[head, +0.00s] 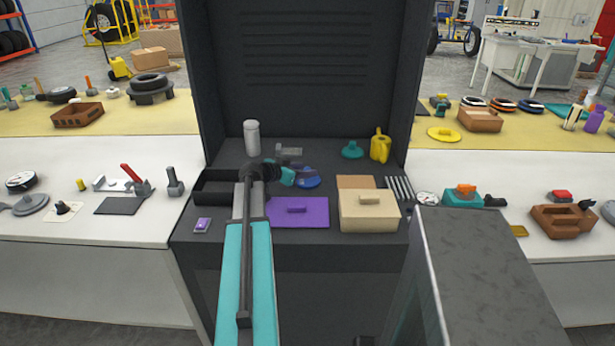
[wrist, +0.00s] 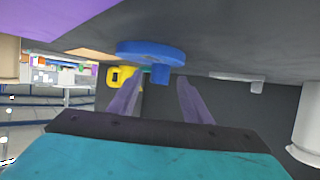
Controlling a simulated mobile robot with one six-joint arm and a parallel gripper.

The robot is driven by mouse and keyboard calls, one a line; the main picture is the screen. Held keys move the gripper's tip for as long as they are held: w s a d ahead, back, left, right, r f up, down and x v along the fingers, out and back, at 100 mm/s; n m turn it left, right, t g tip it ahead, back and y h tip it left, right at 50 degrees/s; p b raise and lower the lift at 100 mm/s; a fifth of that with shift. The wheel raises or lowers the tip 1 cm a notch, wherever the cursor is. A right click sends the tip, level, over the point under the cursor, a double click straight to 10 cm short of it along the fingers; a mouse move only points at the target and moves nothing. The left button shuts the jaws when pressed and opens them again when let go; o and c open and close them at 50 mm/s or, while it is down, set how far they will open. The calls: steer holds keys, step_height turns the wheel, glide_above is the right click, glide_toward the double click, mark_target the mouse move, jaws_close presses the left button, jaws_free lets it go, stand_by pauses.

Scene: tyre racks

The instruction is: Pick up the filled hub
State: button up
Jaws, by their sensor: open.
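A blue round disc (head: 308,178) with a short stub lies on the dark bench in the head view, partly covered by my gripper (head: 305,171). It looks like the hub, but I cannot tell whether it is filled. In the wrist view, which is upside down, the blue disc (wrist: 150,50) is just beyond the fingertips. Its stub points towards the space between the fingers. My gripper (wrist: 160,82) is open and empty, with its two purple-grey fingers apart. A teal disc with a knob (head: 352,150) stands farther back right.
A white bottle (head: 252,138) and a grey handled piece (head: 289,151) stand behind. A yellow can (head: 380,146) stands at the back right. A purple board (head: 299,212) and a beige lidded box (head: 368,210) lie in front. A dark back panel (head: 310,60) closes the rear.

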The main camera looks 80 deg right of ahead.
stand_by(0.5)
jaws_close()
steer(key=shift+r, duration=0.1)
step_height(320, 180, up, 10)
steer(key=b, duration=0.2)
stand_by(0.8)
stand_by(0.4)
